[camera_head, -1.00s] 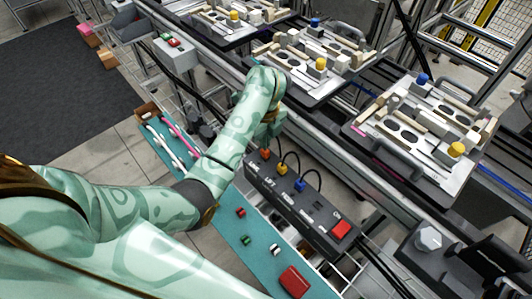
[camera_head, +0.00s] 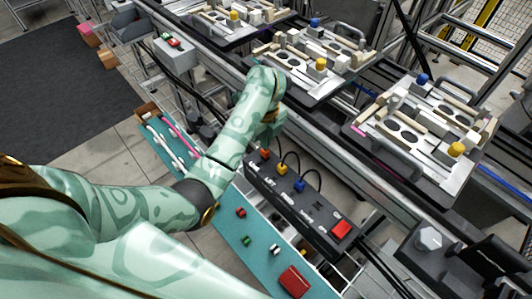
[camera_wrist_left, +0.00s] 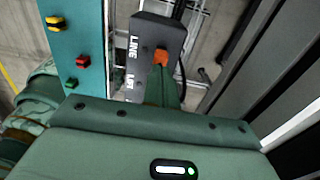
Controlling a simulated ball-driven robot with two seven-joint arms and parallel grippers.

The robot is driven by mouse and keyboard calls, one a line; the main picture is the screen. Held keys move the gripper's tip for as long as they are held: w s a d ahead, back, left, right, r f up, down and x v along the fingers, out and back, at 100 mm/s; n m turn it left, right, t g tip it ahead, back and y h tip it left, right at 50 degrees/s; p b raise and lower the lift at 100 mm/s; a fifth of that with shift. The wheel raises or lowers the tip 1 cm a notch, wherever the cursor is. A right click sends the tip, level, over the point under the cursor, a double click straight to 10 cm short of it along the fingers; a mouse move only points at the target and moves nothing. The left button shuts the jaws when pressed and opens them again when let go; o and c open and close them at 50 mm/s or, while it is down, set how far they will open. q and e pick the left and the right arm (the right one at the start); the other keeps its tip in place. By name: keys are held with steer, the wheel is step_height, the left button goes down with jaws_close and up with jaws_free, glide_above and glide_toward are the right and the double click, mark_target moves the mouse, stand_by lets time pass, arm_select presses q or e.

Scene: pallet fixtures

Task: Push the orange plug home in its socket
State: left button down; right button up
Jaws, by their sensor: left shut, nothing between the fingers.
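The orange plug (camera_head: 265,154) sits at the far left end of the black socket box (camera_head: 318,218), in line with a yellow plug (camera_head: 282,169) and a blue plug (camera_head: 299,185). In the left wrist view the orange plug (camera_wrist_left: 161,57) shows just beyond the fingers, near the "LINE" lettering. My left gripper (camera_head: 266,144) is shut and empty, its tips right at the top of the orange plug. I cannot tell whether they touch it or how deep the plug sits. My right gripper is not in view.
A teal shelf (camera_head: 225,215) with small red and green parts and a red block (camera_head: 294,282) runs along the near side. A red switch (camera_head: 341,229) is at the box's right end. Black cables arch behind the plugs.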

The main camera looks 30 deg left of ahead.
arm_select(q)
steer(key=shift+f, duration=0.2)
steer(key=shift+f+b, duration=0.55)
steer(key=shift+f, duration=0.1)
steer(key=shift+f, duration=0.1)
stand_by(0.3)
step_height(320, 180, up, 7)
steer(key=p, duration=0.6)
stand_by(0.4)
